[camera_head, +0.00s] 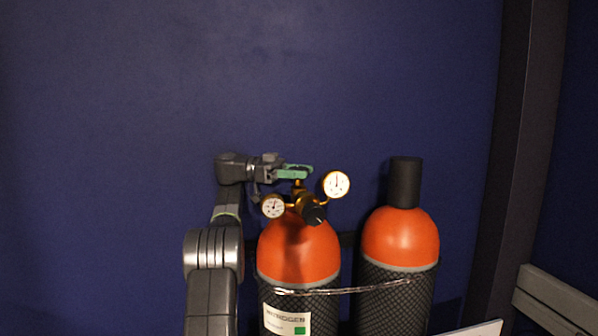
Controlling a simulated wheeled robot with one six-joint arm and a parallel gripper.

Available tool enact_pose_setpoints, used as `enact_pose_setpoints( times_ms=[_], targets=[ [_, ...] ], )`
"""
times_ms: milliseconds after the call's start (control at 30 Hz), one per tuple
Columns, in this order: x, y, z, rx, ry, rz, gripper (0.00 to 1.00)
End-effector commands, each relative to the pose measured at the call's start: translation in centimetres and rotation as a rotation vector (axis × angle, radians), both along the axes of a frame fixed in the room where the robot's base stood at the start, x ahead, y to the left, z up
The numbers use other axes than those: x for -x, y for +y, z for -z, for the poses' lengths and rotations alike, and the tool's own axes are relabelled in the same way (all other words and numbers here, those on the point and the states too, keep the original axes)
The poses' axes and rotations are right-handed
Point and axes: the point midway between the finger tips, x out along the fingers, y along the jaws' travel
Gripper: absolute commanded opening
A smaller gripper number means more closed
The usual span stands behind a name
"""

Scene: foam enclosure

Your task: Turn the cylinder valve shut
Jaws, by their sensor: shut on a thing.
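The left gas cylinder (299,250) has an orange shoulder, a dark mesh sleeve and a white label that appears to read "NITROGEN". A brass valve (299,185) with a regulator stands on top of it. My gripper (303,173) comes in level from the left. Its green ends lie across the top of the brass valve, shut on it. The valve's handle is hidden or too small to make out, so its turn position cannot be told.
Two round white gauges, a left one (273,206) and a right one (336,184), flank the valve closely. A second orange cylinder (401,238) with a black cap stands to the right. A strap (345,290) crosses both cylinders. A blue wall (150,120) stands behind.

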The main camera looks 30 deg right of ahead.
Motion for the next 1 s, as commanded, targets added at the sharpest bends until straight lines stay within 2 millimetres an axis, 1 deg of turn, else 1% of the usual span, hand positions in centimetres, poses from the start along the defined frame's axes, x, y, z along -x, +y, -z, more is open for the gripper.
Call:
enact_pose_setpoints(
  times_ms=[100, 133, 200, 233, 667, 1000],
  targets=[
    [0.05, 0.0, -0.19, 0.003, -0.002, -0.001, 0.26],
    [0.05, 0.0, -0.19, 0.003, -0.002, -0.001, 0.54],
    [0.05, 0.0, -0.18, 0.003, -0.002, -0.001, 0.68],
    [0.04, 0.0, -0.16, 0.003, -0.002, -0.001, 0.7],
    [0.03, 0.04, 0.26, 0.001, -0.001, -0.02, 0.7],
    [0.05, 0.05, 0.6, 0.001, -0.002, -0.14, 0.7]
  ],
)
